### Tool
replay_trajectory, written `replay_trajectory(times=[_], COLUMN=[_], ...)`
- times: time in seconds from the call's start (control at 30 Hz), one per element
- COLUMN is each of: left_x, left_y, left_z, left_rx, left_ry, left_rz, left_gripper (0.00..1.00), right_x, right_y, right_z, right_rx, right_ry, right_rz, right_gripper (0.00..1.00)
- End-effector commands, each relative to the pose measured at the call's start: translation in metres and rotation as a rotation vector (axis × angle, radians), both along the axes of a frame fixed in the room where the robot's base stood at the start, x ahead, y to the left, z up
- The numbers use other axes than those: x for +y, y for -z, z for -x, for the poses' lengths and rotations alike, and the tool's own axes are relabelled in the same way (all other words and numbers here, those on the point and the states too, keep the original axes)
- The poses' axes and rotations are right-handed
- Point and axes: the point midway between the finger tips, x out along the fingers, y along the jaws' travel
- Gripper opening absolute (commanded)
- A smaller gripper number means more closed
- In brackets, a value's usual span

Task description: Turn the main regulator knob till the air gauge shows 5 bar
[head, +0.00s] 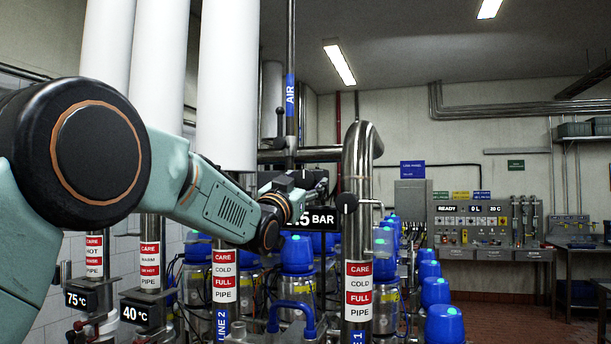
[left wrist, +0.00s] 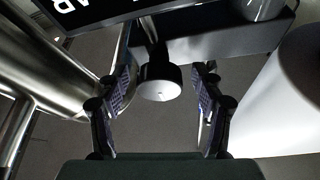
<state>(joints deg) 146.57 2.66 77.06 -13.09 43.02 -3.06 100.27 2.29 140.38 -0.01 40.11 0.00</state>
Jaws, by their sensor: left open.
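The air gauge (head: 324,218) is a black display on the air pipe (head: 290,95). It ends in ".5 BAR", or a similar digit before BAR, and its left part is hidden behind my arm. My left gripper (head: 312,192) is just above the display in the head view. In the left wrist view, my open left gripper (left wrist: 165,78) has one finger on each side of a short round knob (left wrist: 160,84) with a pale end face, which looks like the regulator knob. Gaps show between fingers and knob. The display (left wrist: 85,14) shows at the top left there.
A steel pipe (head: 358,240) with a black round handle (head: 346,203) stands just right of the gripper. White pipes (head: 228,80) stand behind my arm. Blue-capped valves (head: 297,254) crowd below. A control panel (head: 470,220) is at the back.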

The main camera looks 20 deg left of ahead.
Motion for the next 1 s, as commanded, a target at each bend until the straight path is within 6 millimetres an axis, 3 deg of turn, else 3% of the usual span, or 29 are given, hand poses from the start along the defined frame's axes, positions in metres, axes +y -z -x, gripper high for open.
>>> replay_trajectory(times=[0.4, 1.0], left_x=[-0.0013, -0.0015], left_y=[-0.0026, -0.0025], left_z=[-0.0088, -0.0084], left_rx=[-0.002, -0.002], left_ry=[0.000, 0.000], left_rz=[0.000, -0.001], left_gripper=[0.67, 0.17], right_x=[0.0000, 0.0000], right_y=[-0.0029, -0.0028], right_z=[0.0000, 0.0000], right_rx=[0.000, 0.000], right_ry=[0.000, 0.000], right_rz=[0.000, 0.000], right_gripper=[0.40, 0.40])
